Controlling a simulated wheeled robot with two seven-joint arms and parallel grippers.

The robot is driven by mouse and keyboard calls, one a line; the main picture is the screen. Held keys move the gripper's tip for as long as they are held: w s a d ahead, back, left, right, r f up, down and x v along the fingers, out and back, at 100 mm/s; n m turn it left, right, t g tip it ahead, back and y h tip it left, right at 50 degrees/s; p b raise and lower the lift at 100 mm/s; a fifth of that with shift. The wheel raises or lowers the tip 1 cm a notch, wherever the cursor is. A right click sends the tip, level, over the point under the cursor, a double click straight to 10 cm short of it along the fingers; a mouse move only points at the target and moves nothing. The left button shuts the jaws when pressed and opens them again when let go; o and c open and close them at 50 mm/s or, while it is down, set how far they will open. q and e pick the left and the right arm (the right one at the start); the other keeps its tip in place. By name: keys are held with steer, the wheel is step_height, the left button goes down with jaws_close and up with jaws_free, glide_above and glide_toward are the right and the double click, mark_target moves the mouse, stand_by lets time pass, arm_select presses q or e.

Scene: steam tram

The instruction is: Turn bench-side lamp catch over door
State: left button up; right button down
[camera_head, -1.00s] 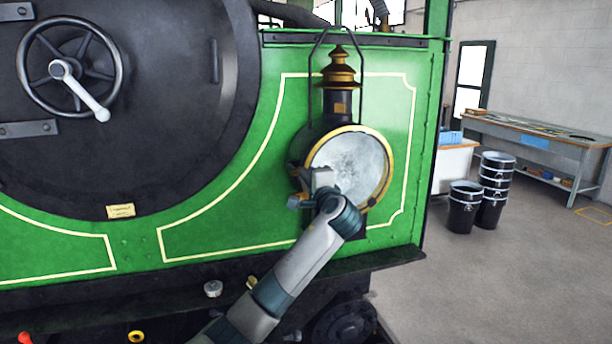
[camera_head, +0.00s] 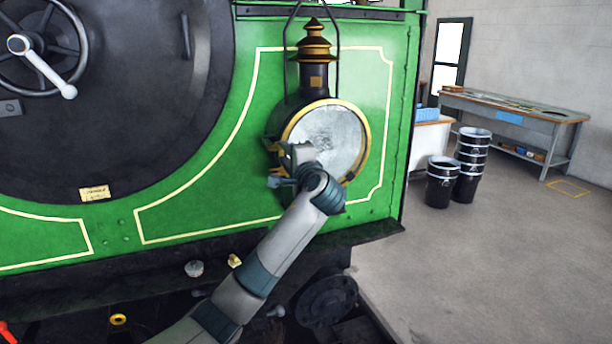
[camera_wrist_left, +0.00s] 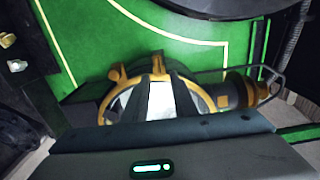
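The bench-side lamp is black with a brass chimney top (camera_head: 314,45), a round glass door (camera_head: 330,137) and a brass rim, and it stands on the green front. The glass also shows in the left wrist view (camera_wrist_left: 118,108). My left gripper (camera_head: 284,160) is at the lower left edge of the door. In the wrist view, its two fingers (camera_wrist_left: 160,84) point at a brass piece on the rim (camera_wrist_left: 158,64), perhaps the catch, with pale glass between them. I cannot tell whether they grip it. Another brass lug (camera_wrist_left: 124,72) is beside it. My right gripper is out of view.
A black round door with a handwheel (camera_head: 38,50) is at the left. A dark ledge (camera_head: 370,236) runs below the lamp.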

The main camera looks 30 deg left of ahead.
arm_select(q)
steer(key=b+v, duration=0.6)
steer(key=v, duration=0.9)
steer(key=shift+d, duration=0.15)
steer(key=shift+w, duration=0.1)
